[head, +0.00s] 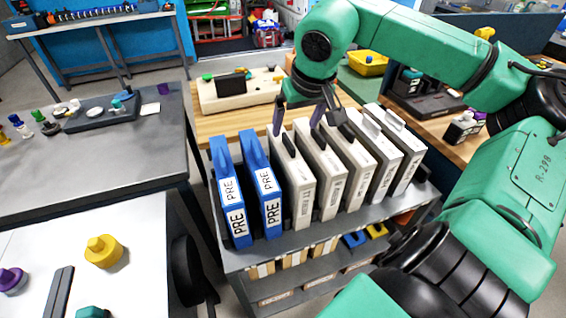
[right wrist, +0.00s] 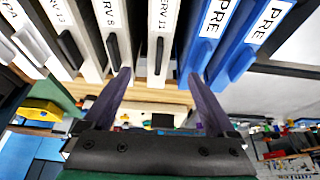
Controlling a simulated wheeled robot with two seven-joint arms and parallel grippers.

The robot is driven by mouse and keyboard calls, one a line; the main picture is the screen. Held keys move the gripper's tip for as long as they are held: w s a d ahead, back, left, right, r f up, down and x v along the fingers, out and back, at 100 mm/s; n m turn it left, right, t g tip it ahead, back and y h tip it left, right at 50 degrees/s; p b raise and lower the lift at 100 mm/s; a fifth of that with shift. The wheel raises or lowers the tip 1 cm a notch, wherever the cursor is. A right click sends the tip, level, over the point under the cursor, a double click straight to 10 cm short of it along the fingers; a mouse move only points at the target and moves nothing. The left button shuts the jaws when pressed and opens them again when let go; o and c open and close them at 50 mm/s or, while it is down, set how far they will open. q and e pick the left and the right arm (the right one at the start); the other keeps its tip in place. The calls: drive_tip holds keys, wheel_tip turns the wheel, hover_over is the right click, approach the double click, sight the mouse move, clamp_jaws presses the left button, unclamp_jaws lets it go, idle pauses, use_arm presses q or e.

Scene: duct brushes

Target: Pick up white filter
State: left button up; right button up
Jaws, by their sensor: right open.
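Several white filters stand upright in a row on a grey cart in the head view. The leftmost white filter (head: 295,187), beside the blue ones, has a black handle on its top edge. In the right wrist view this white filter (right wrist: 162,25) is labelled "SRV 11". My right gripper (head: 297,118) is open above the back top end of the white filters. In the right wrist view its fingers (right wrist: 157,76) are spread on either side of that filter's black handle, with nothing gripped; I cannot tell whether they touch it. My left gripper is out of view.
Two blue "PRE" filters (head: 230,195) stand left of the white ones on the cart (head: 335,228). A wooden bench (head: 230,124) with a beige tray (head: 240,93) lies behind. A grey table (head: 105,160) stands left. Neighbouring white filters (head: 325,175) stand close by.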

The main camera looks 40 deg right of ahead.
sight(289, 143)
drive_tip(key=p+x, duration=0.1)
drive_tip(key=x, duration=0.7)
drive_tip(key=shift+w+d+f, duration=0.15)
drive_tip(key=shift+w+f, duration=0.15)
drive_tip(key=shift+f, duration=0.25)
drive_tip(key=p+x, duration=0.1)
drive_tip(key=x, duration=0.3)
drive_tip(key=shift+w+d+f, duration=0.25)
clamp_jaws()
